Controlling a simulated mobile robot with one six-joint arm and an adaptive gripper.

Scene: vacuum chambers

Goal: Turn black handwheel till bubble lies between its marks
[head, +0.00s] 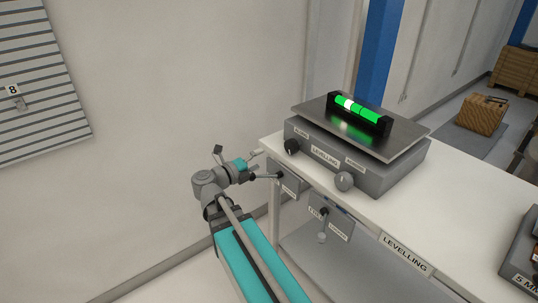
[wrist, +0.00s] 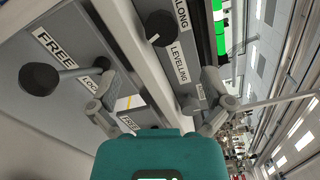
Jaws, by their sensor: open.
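The black handwheel (head: 292,147) is on the left of the levelling box front. In the wrist view the handwheel (wrist: 157,27) is beside the ALONG label, apart from my fingers. My gripper (head: 267,165) is open and empty, left of and slightly below it. In the wrist view my gripper's (wrist: 158,90) two fingers are spread wide. The green spirit level (head: 360,113) lies on the box's top plate. Its white bubble (head: 347,104) is towards the left end of the vial, left of the middle. The marks are too small to read exactly.
The levelling box (head: 400,180) stands on a white table (head: 390,222). A grey handwheel (head: 344,181) is right of the black one. Lever plates (head: 331,225) hang below the table edge; a black-balled lever (wrist: 40,80) is near my gripper. Another box (head: 522,258) stands at right.

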